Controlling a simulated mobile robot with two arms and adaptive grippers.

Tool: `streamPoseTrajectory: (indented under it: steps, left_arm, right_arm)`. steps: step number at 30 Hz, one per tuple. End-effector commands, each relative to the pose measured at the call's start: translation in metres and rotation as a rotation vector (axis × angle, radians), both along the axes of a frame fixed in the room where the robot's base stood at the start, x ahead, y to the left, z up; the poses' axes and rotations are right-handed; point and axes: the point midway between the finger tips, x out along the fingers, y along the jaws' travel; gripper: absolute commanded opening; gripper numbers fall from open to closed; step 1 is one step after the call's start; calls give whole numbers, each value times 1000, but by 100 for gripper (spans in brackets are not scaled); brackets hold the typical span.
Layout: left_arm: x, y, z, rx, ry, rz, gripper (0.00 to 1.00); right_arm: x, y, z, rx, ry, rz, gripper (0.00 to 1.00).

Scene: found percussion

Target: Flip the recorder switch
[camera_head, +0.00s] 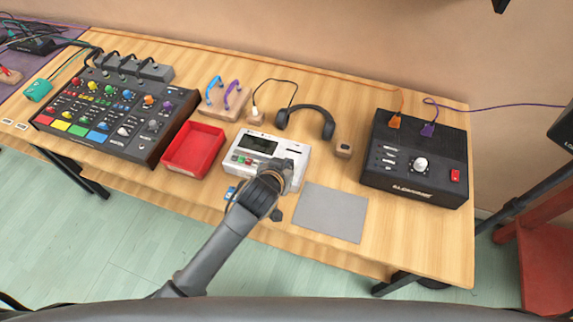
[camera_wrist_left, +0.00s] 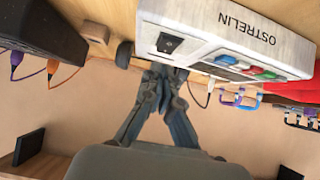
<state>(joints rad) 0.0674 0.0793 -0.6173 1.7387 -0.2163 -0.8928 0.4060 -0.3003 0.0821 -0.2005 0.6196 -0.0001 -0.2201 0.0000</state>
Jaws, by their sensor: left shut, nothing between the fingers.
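The white recorder (camera_head: 245,165) lies on the wooden table, with a dark display and coloured buttons on its top. In the left wrist view the recorder (camera_wrist_left: 215,40) appears upside down with the lettering "OSTRELIN". A black switch-like part (camera_wrist_left: 170,42) sits on its face there; its position is too small to tell. My left gripper (camera_head: 285,165) is over the right part of the recorder and hides some of it. In the left wrist view its fingertips (camera_wrist_left: 165,75) are together and empty, close to the recorder's edge. Contact cannot be told. My right gripper is not in view.
A red tray (camera_head: 192,163) stands left of the recorder, with a mixer (camera_head: 110,120) beyond it. Headphones (camera_head: 325,118) and a small wooden block (camera_head: 343,150) lie behind. A grey mat (camera_head: 330,212) lies front right. A black box (camera_head: 415,190) with a red switch stands at right.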

Motion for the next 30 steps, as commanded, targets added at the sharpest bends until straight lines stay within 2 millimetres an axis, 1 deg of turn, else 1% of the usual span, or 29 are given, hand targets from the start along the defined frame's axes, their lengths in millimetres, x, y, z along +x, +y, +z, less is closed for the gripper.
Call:
streamPoseTrajectory:
  steps: [3,7,17,20,30]
  left_arm:
    - [2,0,-9,-1,0,1,0]
    - [2,-1,-14,-1,-2,1,0]
    - [2,-1,-16,-1,-1,1,0]
    - [4,-1,-19,-2,1,2,0]
    - [6,-2,-18,0,-1,1,0]
  right_arm:
    - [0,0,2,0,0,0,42]
    - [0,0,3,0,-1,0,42]
    - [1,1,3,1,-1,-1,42]
    - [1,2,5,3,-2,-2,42]
    - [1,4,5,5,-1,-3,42]
